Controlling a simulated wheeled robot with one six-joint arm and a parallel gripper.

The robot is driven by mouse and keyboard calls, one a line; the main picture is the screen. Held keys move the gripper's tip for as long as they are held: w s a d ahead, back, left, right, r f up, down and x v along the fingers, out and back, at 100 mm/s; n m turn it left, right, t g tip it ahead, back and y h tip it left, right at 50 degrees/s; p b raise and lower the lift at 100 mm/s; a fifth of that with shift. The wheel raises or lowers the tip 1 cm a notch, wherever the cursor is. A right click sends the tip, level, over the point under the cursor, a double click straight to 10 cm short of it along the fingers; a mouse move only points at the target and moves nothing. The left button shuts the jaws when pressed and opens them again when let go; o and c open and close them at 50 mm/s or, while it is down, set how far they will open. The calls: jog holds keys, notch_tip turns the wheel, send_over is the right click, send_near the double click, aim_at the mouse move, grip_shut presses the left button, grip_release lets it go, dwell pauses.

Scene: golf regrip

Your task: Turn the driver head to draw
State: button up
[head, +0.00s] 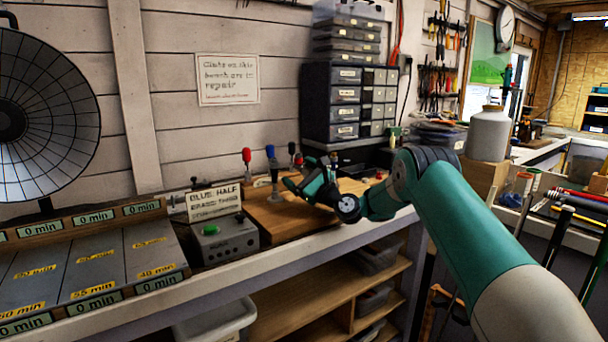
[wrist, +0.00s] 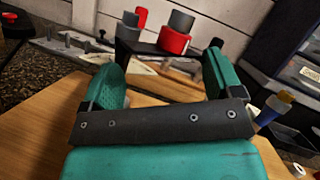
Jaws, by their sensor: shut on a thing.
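My gripper (head: 318,185) is over the wooden board at the back of the bench in the head view. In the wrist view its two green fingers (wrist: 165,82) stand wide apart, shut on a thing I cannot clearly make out. I cannot pick out a driver head or a draw mark in either view.
The wooden board (head: 283,222) lies on the bench beside a grey box with a green button (head: 211,230) and a lettered card (head: 214,202). A red-handled tool (head: 246,157) and a blue-handled one (head: 270,151) stand behind. Drawer cabinets (head: 345,105) rise at the back.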

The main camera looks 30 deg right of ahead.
jog(key=shift+f, duration=0.1)
jog(key=o, duration=1.1)
jog(key=shift+s, duration=0.1)
jog(key=b+v, duration=0.1)
jog(key=v, duration=0.2)
jog(key=shift+d+f+b, duration=0.2)
jog(key=shift+f+b, duration=0.05)
jog(key=shift+b, duration=0.1)
jog(key=s+d+b, duration=0.1)
jog(key=s+b, duration=0.2)
jog(key=b, duration=0.1)
jog(key=s+d+b, duration=0.2)
jog(key=s+b, duration=0.2)
jog(key=b, duration=0.1)
jog(key=s+d+b, duration=0.1)
jog(key=s+b, duration=0.3)
jog(key=shift+d+r+b, duration=0.15)
jog(key=shift+r+b, duration=0.1)
jog(key=shift+b, duration=0.15)
